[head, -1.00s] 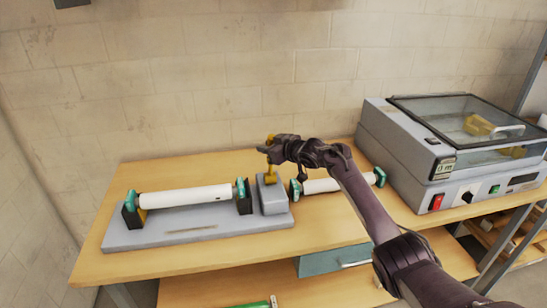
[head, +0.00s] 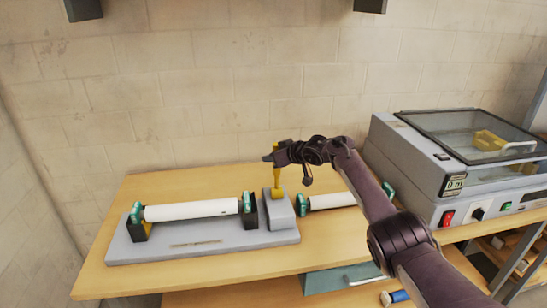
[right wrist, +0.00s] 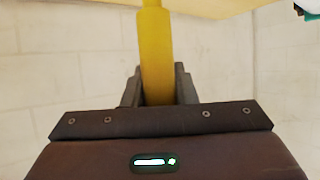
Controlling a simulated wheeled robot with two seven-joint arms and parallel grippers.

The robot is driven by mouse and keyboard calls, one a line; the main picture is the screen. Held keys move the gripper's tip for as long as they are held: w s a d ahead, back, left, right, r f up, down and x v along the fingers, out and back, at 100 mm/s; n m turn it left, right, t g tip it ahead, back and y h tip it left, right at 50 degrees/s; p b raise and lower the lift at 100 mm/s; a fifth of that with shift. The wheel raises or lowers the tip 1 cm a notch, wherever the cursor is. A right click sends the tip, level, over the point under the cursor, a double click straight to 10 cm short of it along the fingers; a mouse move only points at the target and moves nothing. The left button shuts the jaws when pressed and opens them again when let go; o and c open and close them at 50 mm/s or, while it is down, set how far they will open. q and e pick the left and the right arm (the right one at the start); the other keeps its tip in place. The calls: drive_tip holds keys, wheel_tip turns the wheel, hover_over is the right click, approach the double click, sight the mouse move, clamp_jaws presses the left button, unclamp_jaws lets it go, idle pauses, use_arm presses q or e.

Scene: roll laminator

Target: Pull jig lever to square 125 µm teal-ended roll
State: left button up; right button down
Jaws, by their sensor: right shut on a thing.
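The grey jig (head: 190,248) stands on the wooden bench and holds a white roll (head: 192,211) with teal ends, lying between two dark end blocks. A yellow lever (head: 277,190) stands about upright from the grey housing at the jig's right end. My right gripper (head: 272,157) is shut on the lever near its top. In the right wrist view the yellow lever (right wrist: 156,60) runs between the two fingers. A second teal-ended white roll (head: 332,201) lies on the bench right of the jig, partly hidden by my right arm. No thickness label is readable. My left gripper is out of view.
A grey laminator (head: 420,165) with a clear lid stands at the right of the bench. A teal drawer (head: 340,279) is under the bench top. The bench (head: 105,277) is clear in front of the jig, and a bare wall is behind.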

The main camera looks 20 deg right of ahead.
drive_tip(key=shift+r, duration=0.1)
drive_tip(key=c, duration=1.4)
unclamp_jaws()
drive_tip(key=shift+o, duration=1.2)
drive_tip(key=shift+w+f, duration=0.2)
drive_tip(key=shift+s+r, duration=0.1)
drive_tip(key=shift+s, duration=0.05)
drive_tip(key=b+v, duration=0.1)
drive_tip(key=v, duration=0.6)
drive_tip(key=shift+s+d+b, duration=0.15)
drive_tip(key=shift+s+b, duration=0.05)
drive_tip(key=shift+b, duration=0.15)
